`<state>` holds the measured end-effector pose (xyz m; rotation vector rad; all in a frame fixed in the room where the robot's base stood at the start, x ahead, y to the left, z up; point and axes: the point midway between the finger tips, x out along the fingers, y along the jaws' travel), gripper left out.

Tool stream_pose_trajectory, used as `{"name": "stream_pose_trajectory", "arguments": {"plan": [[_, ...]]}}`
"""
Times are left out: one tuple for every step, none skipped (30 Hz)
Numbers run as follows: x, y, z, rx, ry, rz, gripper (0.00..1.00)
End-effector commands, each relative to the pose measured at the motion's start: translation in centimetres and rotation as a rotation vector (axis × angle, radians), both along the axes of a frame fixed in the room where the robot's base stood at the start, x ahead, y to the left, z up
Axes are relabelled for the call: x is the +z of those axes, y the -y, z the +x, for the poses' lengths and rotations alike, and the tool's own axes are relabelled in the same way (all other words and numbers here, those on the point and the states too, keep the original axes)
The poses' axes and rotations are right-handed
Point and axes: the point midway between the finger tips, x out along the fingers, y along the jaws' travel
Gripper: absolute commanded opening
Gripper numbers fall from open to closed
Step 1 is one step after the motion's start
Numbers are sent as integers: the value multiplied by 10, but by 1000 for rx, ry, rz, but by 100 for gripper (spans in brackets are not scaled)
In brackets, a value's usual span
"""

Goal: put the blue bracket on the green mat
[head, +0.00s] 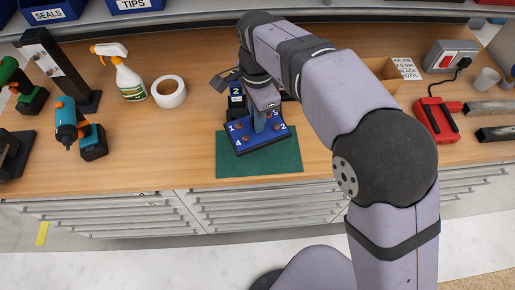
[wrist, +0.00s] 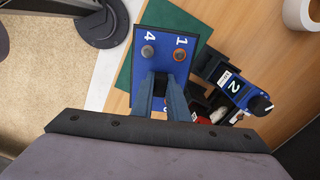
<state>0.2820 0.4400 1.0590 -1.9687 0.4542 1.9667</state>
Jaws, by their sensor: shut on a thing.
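The blue bracket (head: 252,143) is a flat plate with white numbers and bolt heads at its corners. My gripper (head: 260,122) is shut on its middle from above. In the wrist view the fingers (wrist: 163,98) meet at a dark part in the middle of the bracket (wrist: 165,35), and the palm hides its near end. The green mat (head: 262,165) lies flat near the bench's front edge and also shows in the wrist view (wrist: 174,14). The bracket overlaps the mat's rear half in the head view. I cannot tell whether it touches the mat.
A blue and black device marked 2 (wrist: 232,88) stands close beside the bracket. A tape roll (head: 169,91), a spray bottle (head: 128,78) and a teal drill (head: 67,125) stand to the left. A red tool (head: 436,120) is at right. Bench right of the mat is mostly clear.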

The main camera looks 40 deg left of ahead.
Motion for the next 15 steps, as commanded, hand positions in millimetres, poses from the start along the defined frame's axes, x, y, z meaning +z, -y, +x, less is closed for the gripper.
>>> {"name": "stream_pose_trajectory", "arguments": {"plan": [[4,-1,1,-27,3,7,0],[4,-2,1,-42,3,7,0],[5,-2,2,-66,3,7,0],[5,-2,2,-84,3,7,0],[5,-2,2,-102,4,8,0],[5,-2,2,-130,3,7,0],[6,-2,2,-148,3,7,0],[6,-2,2,-169,2,8,0],[6,-2,2,-195,2,7,0],[6,-1,2,-215,1,6,0],[6,-1,1,-233,1,6,0],[6,-1,1,-256,1,5,0],[6,-1,1,-271,1,5,0],[6,-1,1,-285,0,4,0],[6,-1,1,-299,0,4,0]]}}
